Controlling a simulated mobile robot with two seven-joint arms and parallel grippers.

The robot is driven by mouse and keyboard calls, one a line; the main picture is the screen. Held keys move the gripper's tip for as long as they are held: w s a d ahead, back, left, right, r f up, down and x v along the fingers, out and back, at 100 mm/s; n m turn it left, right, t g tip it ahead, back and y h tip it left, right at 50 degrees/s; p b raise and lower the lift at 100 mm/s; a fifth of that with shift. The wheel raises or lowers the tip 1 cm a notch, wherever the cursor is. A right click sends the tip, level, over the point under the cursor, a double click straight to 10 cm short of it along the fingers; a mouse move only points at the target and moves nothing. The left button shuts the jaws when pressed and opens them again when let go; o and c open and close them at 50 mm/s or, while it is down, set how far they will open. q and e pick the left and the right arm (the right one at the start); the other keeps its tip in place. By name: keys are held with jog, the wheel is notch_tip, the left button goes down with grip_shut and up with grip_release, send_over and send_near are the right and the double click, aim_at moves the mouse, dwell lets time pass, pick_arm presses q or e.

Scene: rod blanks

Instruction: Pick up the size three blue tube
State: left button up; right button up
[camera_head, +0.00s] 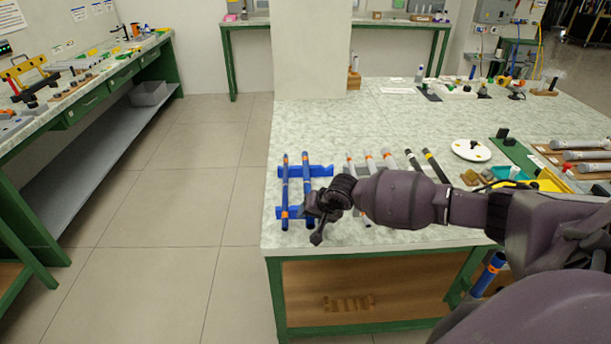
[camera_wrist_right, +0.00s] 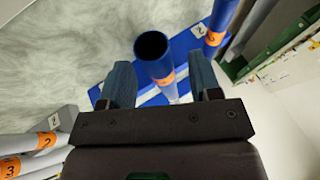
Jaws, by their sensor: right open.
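Two blue tubes with orange bands lie side by side on a blue rack (camera_head: 320,171) at the table's left end in the head view: a left tube (camera_head: 284,190) and a right tube (camera_head: 306,175). My right gripper (camera_head: 318,218) is at the near end of the right tube and hides part of it. In the right wrist view its open fingers (camera_wrist_right: 160,84) stand either side of a blue tube (camera_wrist_right: 152,48), its open end facing the camera. I cannot read that tube's number. Another blue tube (camera_wrist_right: 220,20) shows beside it. My left gripper is not in view.
Grey tubes (camera_wrist_right: 28,155) lie close by on the wrist view's left, and dark rods (camera_head: 436,165) lie further right on the table (camera_head: 400,105). A blue tube with an orange band (camera_head: 490,273) shows below my right arm. The floor left of the table is clear.

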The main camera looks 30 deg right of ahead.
jog(key=c, duration=0.8)
